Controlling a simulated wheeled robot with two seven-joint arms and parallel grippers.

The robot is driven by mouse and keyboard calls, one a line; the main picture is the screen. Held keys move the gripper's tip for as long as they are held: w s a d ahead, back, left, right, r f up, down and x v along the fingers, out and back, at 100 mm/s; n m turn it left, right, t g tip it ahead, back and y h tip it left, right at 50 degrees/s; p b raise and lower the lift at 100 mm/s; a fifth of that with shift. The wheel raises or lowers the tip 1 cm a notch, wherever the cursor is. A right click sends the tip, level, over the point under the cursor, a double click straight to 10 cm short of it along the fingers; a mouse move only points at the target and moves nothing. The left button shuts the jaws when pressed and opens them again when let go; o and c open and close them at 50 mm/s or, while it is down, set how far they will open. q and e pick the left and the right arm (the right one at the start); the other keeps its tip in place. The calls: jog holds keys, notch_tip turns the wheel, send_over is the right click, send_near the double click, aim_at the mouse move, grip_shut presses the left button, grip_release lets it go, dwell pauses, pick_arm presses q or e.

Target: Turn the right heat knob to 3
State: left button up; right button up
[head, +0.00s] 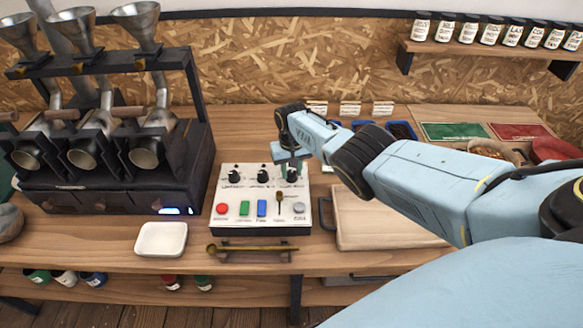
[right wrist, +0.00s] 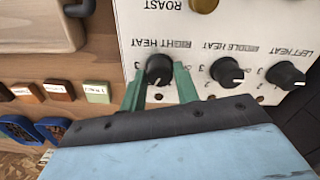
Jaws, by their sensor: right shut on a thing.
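The white control panel (head: 240,192) stands on the wooden counter. Its right heat knob (right wrist: 158,69) is black and round, under the label RIGHT HEAT, which shows upside down in the right wrist view. My right gripper (right wrist: 159,80) has one green finger on each side of this knob and is shut on it. In the head view my right gripper (head: 291,170) reaches down over the panel's upper right corner and mostly hides the knob. A digit 3 shows beside the knob in the wrist view; I cannot tell where its pointer stands. My left gripper is not in view.
The middle heat knob (right wrist: 227,72) and left heat knob (right wrist: 286,75) sit close beside. Coloured buttons and a lever (head: 279,197) are lower on the panel. A roaster (head: 105,160) stands left, a wooden tray (head: 385,235) right, a white dish (head: 161,239) in front left.

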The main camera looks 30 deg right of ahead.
jog(key=m, duration=0.6)
jog(key=shift+m+p, duration=0.3)
jog(key=m, duration=0.5)
jog(key=shift+m, duration=0.3)
jog(key=o, duration=1)
jog(key=shift+c, duration=0.2)
